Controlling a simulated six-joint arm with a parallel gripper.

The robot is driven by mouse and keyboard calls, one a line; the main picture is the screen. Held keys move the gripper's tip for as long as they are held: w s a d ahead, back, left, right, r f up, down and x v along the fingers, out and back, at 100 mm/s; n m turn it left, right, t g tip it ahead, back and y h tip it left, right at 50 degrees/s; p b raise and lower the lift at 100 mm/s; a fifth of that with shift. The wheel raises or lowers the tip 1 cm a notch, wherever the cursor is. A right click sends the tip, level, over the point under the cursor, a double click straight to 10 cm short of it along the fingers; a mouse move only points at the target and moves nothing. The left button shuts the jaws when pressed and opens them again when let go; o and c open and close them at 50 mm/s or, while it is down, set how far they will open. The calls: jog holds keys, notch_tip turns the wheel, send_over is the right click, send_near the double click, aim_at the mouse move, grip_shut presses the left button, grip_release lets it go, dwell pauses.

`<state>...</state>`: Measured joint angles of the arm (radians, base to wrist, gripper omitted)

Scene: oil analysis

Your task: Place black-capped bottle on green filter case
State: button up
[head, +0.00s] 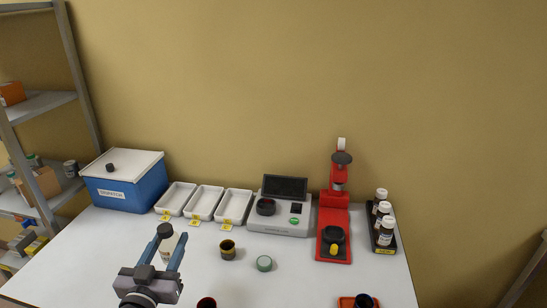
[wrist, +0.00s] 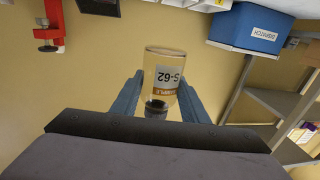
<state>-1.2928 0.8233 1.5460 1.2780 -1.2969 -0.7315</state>
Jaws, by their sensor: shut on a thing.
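The black-capped bottle (head: 168,246) is between the fingers of my gripper (head: 166,240) at the left front in the head view, its black cap at the top. In the wrist view the bottle (wrist: 163,72) is clear with a white and brown label reading S-62. Its dark cap end lies toward the palm, between the two blue fingers of my gripper (wrist: 157,97). My gripper is shut on it. The green filter case (head: 264,263) is a small round piece on the white table, right of my gripper and apart from it.
A dark yellow-banded cup (head: 228,250) stands between my gripper and the green case. A red round piece (head: 206,302) is at the front edge. Behind are white trays (head: 204,203), a grey device (head: 279,222), a red stand (head: 333,220), a bottle rack (head: 384,247) and a blue box (head: 127,190).

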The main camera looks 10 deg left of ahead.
jog(key=shift+f+b, duration=2.45)
jog(key=shift+f, duration=0.15)
jog(key=shift+r, duration=0.1)
jog(key=shift+f+p, duration=1.05)
jog(key=shift+f, duration=3.75)
jog(key=shift+f, duration=0.15)
jog(key=shift+f+b, duration=0.1)
jog(key=shift+b, duration=0.2)
jog(key=o, duration=1.1)
jog(key=shift+o, duration=0.2)
